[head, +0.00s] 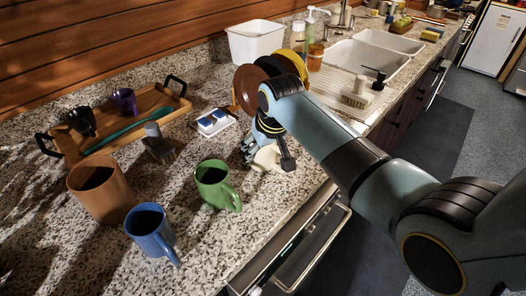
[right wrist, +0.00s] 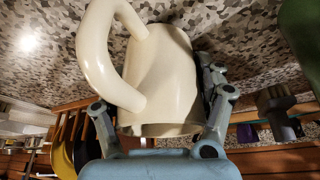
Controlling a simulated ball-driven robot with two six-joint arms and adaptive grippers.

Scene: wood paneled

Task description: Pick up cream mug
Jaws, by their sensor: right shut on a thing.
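The cream mug (head: 266,158) is on or just above the speckled counter in the head view, mostly hidden by my right gripper (head: 264,140). In the right wrist view the cream mug (right wrist: 160,75) fills the middle, its large handle at the left. My right gripper's fingers (right wrist: 160,110) are at both sides of the mug body, shut on it. The view looks upside down, with the counter at the top. I cannot tell whether the mug's base touches the counter. My left gripper is not in view.
A green mug (head: 213,184) stands just left of the gripper, with a blue mug (head: 151,231) and a brown pot (head: 98,190) farther left. A wooden tray (head: 165,103) lies back left.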

